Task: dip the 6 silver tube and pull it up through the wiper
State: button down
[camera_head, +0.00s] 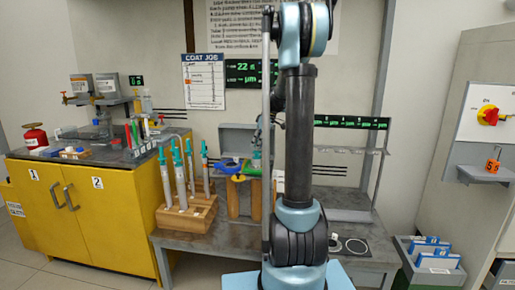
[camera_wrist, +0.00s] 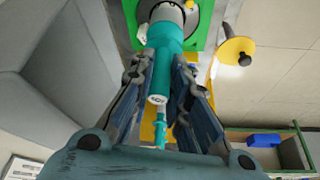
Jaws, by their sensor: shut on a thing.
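My gripper (camera_wrist: 162,62) is shut on a teal cap (camera_wrist: 160,72) in the wrist view, one finger on each side. A small mark on the cap's near end is too blurred to read. Beyond the cap is a grey round opening or collar (camera_wrist: 168,13) on a green plate (camera_wrist: 203,25); I cannot tell how far the silver tube is in it. In the head view my arm largely hides the gripper and the held piece. A blue ring-shaped piece (camera_head: 228,167) and green parts (camera_head: 249,168) show beside the arm there.
A wooden rack (camera_head: 187,214) with several teal-capped silver tubes (camera_head: 179,177) stands left on the grey bench. A yellow cabinet (camera_head: 90,225) is farther left. A crate with blue-and-white boxes (camera_head: 433,260) is at right. A yellow disc (camera_wrist: 237,50) lies right of the green plate.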

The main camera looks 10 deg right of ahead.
jog(key=shift+r, duration=4.9)
notch_tip(320, 180, up, 11)
notch_tip(320, 180, up, 10)
dwell(1.5)
jog(key=shift+r, duration=0.15)
